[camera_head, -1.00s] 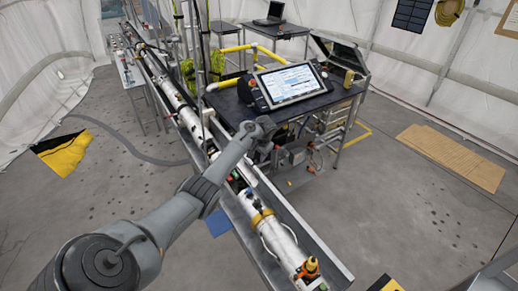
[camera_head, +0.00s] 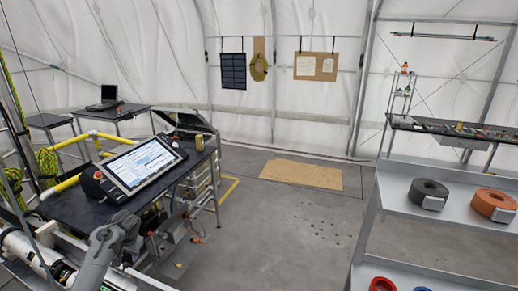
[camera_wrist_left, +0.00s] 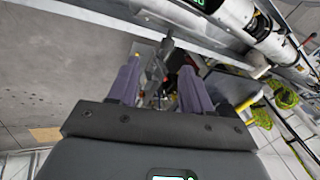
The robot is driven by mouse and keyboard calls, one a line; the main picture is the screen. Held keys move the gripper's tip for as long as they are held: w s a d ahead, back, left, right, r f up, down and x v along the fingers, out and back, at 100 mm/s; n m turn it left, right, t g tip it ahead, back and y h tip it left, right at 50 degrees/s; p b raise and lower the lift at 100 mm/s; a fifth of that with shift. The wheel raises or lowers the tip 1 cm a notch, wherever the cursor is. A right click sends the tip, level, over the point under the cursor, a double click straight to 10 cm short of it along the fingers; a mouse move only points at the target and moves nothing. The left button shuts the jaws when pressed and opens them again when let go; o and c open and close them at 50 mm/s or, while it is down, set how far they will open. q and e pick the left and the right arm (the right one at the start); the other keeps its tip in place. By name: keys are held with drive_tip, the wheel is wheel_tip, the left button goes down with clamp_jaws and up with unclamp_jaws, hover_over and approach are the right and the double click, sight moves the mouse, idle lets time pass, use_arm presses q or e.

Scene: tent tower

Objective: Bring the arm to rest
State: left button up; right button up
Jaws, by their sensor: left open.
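My left gripper (camera_head: 122,224) is at the end of the grey arm at the lower left of the head view. It is in front of the black-topped workbench with the tilted screen (camera_head: 140,165). In the left wrist view, the two purple-grey fingers of my left gripper (camera_wrist_left: 159,90) stand apart, with nothing seen held between them. The wrist view looks past the fingers onto the bench frame and a white pipe assembly (camera_wrist_left: 235,12). My right gripper is not in view.
A white pipe assembly (camera_head: 25,250) lies in a rail at the lower left. A shelf unit (camera_head: 420,262) with a dark reel (camera_head: 428,191) and an orange reel (camera_head: 493,203) stands at the right. Grey floor (camera_head: 290,230) lies open between, with flat cardboard (camera_head: 302,174) further back.

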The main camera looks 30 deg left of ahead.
use_arm(q)
drive_tip(key=s+d+f+m+t+p, duration=0.1)
drive_tip(key=s+d+f+m+p, duration=0.15)
drive_tip(key=d, duration=0.75)
drive_tip(key=s+d+f+m+p, duration=0.1)
drive_tip(key=s+d+f, duration=0.15)
drive_tip(key=d, duration=0.75)
drive_tip(key=s+d+f+m+t+p, duration=0.15)
drive_tip(key=s+d, duration=0.25)
drive_tip(key=d, duration=0.7)
drive_tip(key=s+d+r+h+p, duration=0.1)
drive_tip(key=s+d+r+h, duration=0.1)
drive_tip(key=s+d+r, duration=0.2)
drive_tip(key=s+d+r+m+h+p, duration=0.1)
drive_tip(key=s+d+r, duration=0.4)
drive_tip(key=s+d, duration=0.5)
drive_tip(key=d+h, duration=0.1)
drive_tip(key=d, duration=0.3)
drive_tip(key=shift+r+t+h, duration=0.25)
drive_tip(key=shift+t+h, duration=0.05)
drive_tip(key=shift+t, duration=0.05)
drive_tip(key=shift+s+d, duration=0.1)
